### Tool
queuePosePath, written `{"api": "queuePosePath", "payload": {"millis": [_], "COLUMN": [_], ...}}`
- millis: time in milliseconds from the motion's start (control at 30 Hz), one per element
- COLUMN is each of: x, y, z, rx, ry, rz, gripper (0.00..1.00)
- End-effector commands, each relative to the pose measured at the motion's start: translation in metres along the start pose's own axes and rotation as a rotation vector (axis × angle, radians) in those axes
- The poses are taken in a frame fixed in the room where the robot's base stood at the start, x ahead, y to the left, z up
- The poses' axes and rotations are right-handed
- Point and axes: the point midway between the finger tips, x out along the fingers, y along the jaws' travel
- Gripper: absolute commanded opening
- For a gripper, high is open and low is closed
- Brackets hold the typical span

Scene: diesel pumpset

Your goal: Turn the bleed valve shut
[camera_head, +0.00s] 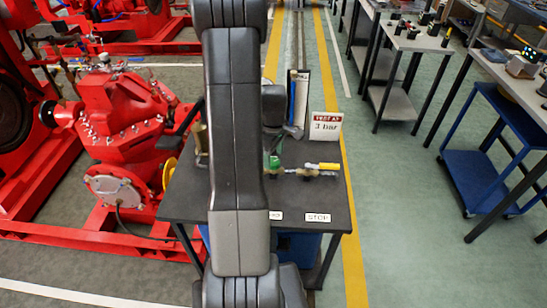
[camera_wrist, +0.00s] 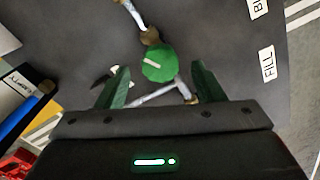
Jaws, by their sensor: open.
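A round green knob (camera_wrist: 158,63) with a white line across its top sits on a thin metal pipe (camera_wrist: 133,14) in the wrist view. A label reading FILL (camera_wrist: 268,62) lies to its right, and a partly cut-off label starting with B (camera_wrist: 257,8) lies above that. I cannot tell for sure which valve is the bleed valve. My gripper (camera_wrist: 160,66) is open, with its two green fingers to either side of the knob in the picture; nothing is between them that I can see gripped. In the head view my arm hides much of the bench, and a green part (camera_head: 274,161) shows beside it.
A yellow-handled valve (camera_head: 323,166) sits on the pipe at the bench's right. A sign reading TEST AT 3 bar (camera_head: 325,126) and a blue-fronted gauge stand (camera_head: 297,98) stand behind.

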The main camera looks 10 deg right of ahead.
Motion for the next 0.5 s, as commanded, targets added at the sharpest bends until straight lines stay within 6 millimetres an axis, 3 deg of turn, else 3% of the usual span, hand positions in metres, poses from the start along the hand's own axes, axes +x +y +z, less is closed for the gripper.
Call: {"api": "queuePosePath", "payload": {"millis": [200,500], "x": [0.019,0.023], "y": [0.000,0.000], "z": [0.000,0.000], "rx": [0.000,0.000], "ry": [0.000,0.000], "rz": [-0.001,0.001], "gripper": [0.62,0.62]}}
